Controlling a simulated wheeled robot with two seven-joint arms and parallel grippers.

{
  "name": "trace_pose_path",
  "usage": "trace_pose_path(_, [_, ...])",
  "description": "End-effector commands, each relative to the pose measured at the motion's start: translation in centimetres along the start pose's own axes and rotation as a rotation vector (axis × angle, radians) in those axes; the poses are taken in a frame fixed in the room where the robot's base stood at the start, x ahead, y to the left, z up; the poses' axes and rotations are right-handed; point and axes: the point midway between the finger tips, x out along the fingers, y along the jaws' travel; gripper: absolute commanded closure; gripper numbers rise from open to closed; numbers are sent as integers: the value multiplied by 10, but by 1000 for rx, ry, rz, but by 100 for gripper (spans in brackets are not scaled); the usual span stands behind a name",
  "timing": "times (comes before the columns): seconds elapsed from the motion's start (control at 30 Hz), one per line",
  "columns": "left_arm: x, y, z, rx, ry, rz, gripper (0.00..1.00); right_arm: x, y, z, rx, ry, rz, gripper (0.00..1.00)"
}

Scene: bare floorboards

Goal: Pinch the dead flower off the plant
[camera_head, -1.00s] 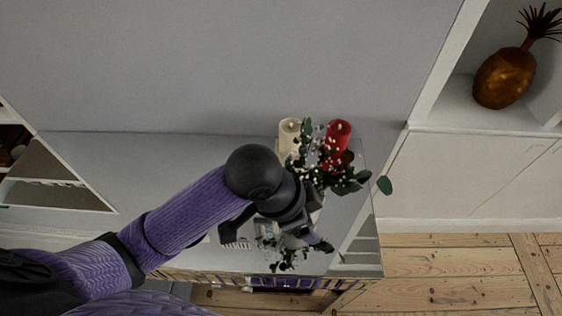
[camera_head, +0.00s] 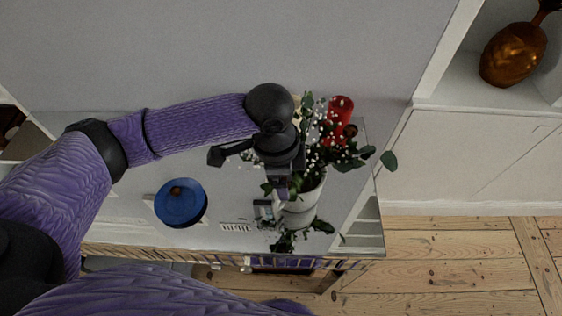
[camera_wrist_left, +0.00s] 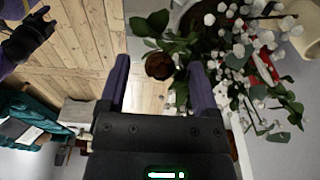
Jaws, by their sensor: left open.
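The plant has green leaves (camera_head: 350,160) and small white blossoms, and stands in a white pot (camera_head: 302,212) on the shelf top. A dark brown, withered-looking flower head (camera_wrist_left: 158,66) shows in the left wrist view, between and slightly beyond the fingertips. A dark brown head (camera_head: 350,130) beside the red candle in the head view may be the same one. My left gripper (camera_head: 282,192) is over the pot's left side, partly covering the plant; in the wrist view it (camera_wrist_left: 158,72) is open with nothing gripped. My right gripper (camera_wrist_left: 28,38) shows at the wrist view's upper left, jaw state unclear.
A blue bowl (camera_head: 182,208) and a small device (camera_head: 264,211) are on the shelf top (camera_head: 130,208). Floorboards (camera_head: 450,262) are clear at the right.

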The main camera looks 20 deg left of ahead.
Motion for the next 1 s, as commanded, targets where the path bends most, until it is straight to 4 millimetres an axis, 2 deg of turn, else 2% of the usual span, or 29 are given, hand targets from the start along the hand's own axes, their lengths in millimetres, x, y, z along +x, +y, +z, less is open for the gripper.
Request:
trace_pose_path(0.23, [1, 0, 0, 1, 1, -1, 20, 0, 0, 0, 0, 0, 0, 41])
trace_pose_path(0.27, [1, 0, 0, 1, 1, -1, 24, 0, 0, 0, 0, 0, 0, 41])
trace_pose_path(0.6, [1, 0, 0, 1, 1, -1, 96, 0, 0, 0, 1, -1, 0, 41])
trace_pose_path(0.63, [1, 0, 0, 1, 1, -1, 100, 0, 0, 0, 1, -1, 0, 41])
trace_pose_path(1.0, [1, 0, 0, 1, 1, -1, 100, 0, 0, 1, 1, -1, 0, 41])
